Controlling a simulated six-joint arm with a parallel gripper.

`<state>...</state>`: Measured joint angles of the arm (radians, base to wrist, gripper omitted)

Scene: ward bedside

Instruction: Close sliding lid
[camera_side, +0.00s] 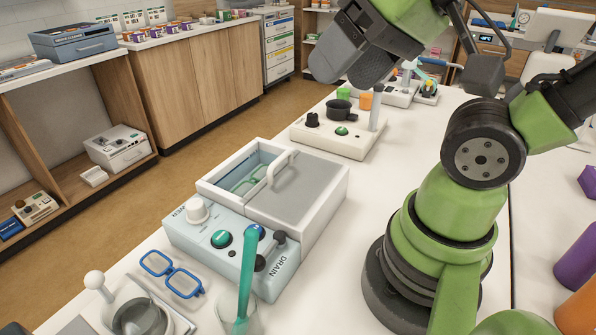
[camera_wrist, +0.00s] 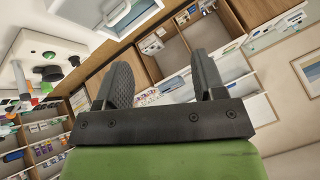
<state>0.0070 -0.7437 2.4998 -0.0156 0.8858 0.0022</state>
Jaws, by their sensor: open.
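A light blue and white box (camera_side: 190,237) stands on the white table in the side view. Its grey sliding lid (camera_side: 312,186) covers the right part of the top, and the left part is uncovered. A white arched handle (camera_side: 283,165) stands at the lid's left edge. Green-framed glasses (camera_side: 246,182) lie inside the opening. My gripper (camera_side: 348,68) is high above the table, behind and above the box, apart from the lid. In the wrist view my gripper (camera_wrist: 163,65) has its two fingers spread with nothing between them. Part of the box (camera_wrist: 105,28) shows at that view's top left.
Blue glasses (camera_side: 172,274) and a cup with a teal stick (camera_side: 246,285) are in front of the box. A cream device with a post (camera_side: 335,137) stands behind it. Purple and orange objects (camera_side: 578,262) are at the right. Bare table lies between box and arm.

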